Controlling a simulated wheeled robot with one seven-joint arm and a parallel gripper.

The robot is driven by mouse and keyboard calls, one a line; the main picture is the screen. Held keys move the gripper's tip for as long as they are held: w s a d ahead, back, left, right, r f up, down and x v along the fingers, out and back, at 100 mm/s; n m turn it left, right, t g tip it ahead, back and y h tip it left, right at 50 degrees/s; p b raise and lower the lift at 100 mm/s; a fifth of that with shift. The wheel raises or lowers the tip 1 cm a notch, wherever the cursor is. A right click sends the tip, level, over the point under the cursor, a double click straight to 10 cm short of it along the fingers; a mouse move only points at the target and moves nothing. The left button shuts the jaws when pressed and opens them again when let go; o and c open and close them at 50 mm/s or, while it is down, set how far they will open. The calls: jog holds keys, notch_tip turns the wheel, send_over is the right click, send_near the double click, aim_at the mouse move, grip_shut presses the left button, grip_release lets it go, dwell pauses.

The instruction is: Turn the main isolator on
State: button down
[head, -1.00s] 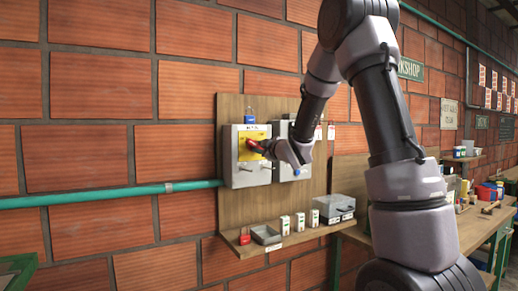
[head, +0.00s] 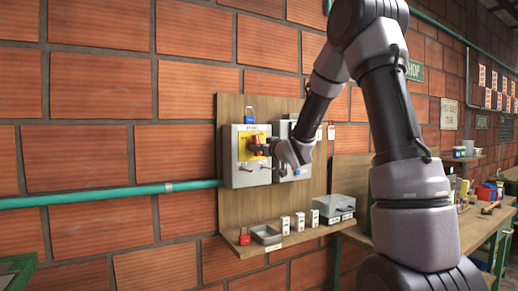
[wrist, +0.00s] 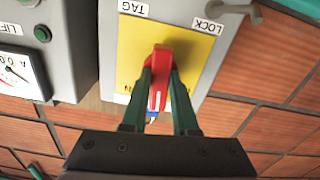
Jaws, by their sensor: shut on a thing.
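The main isolator is a grey box (head: 247,178) on a wooden wall board, with a yellow plate (head: 243,149) and a red handle (head: 257,140) on its front. In the wrist view the red handle (wrist: 161,62) stands out from the yellow plate (wrist: 201,55), roughly in line with the picture's height. My gripper (wrist: 161,82) is shut on the red handle, with one green finger on each side. In the head view my gripper (head: 261,149) partly covers the handle. Some plate lettering is hidden by the fingers.
A second grey box (head: 291,173) stands close to the right; the wrist view shows its gauge (wrist: 16,72) and green button (wrist: 42,33). A blue padlock (head: 249,117) sits above the isolator. Below, a shelf holds a red item (head: 244,237), a grey tray (head: 266,234) and small boxes.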

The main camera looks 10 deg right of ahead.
jog(key=shift+f+m, duration=0.1)
jog(key=shift+m, duration=0.5)
jog(key=c, duration=0.7)
grip_release()
jog(key=v, duration=1.1)
